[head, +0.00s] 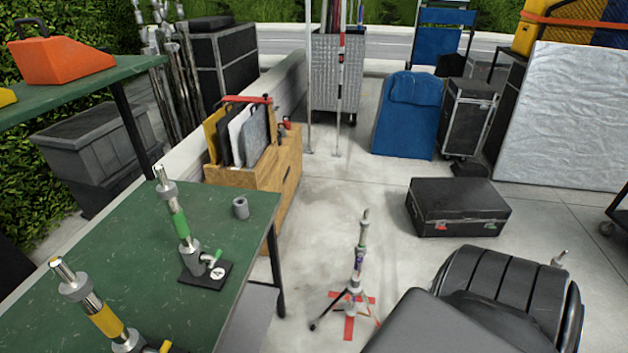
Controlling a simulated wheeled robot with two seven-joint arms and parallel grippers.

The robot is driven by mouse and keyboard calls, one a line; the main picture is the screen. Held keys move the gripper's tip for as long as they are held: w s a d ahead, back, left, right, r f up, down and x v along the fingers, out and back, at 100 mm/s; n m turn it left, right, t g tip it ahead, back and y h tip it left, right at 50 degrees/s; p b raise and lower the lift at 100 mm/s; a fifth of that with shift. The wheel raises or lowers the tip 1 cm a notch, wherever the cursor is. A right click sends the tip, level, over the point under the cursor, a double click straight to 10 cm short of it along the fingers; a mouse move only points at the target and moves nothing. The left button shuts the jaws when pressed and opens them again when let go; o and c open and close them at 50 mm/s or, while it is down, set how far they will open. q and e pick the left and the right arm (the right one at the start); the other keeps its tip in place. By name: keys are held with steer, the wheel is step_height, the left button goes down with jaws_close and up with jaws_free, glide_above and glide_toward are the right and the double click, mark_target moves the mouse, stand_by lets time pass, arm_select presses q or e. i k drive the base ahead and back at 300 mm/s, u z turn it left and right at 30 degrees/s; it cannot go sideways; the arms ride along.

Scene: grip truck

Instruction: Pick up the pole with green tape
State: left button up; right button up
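The pole with green tape (178,221) stands on the green table at the left, leaning slightly in the picture. Its silver lower part joins a dark square base plate (206,276) with a small green-handled knob and a white round label. A similar pole with yellow tape (106,321) stands nearer, at the bottom left, its base partly cut off by the frame edge. Neither of my grippers shows in the head view, and nothing is seen touching the green-taped pole.
A grey ring (240,208) sits on the green table (130,235). A raised green shelf (75,84) holds an orange wedge (62,60). A small tripod stand (355,285) is on the floor over red tape. A black ribbed object (510,295) fills the lower right.

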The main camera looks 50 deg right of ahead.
mark_target(191, 253)
steer(key=u, duration=1.05)
steer(key=k, duration=0.8)
steer(key=z, duration=2.5)
steer(key=i, duration=0.5)
steer(key=u, duration=1.3)
steer(key=k, duration=0.15)
steer(key=u, duration=0.25)
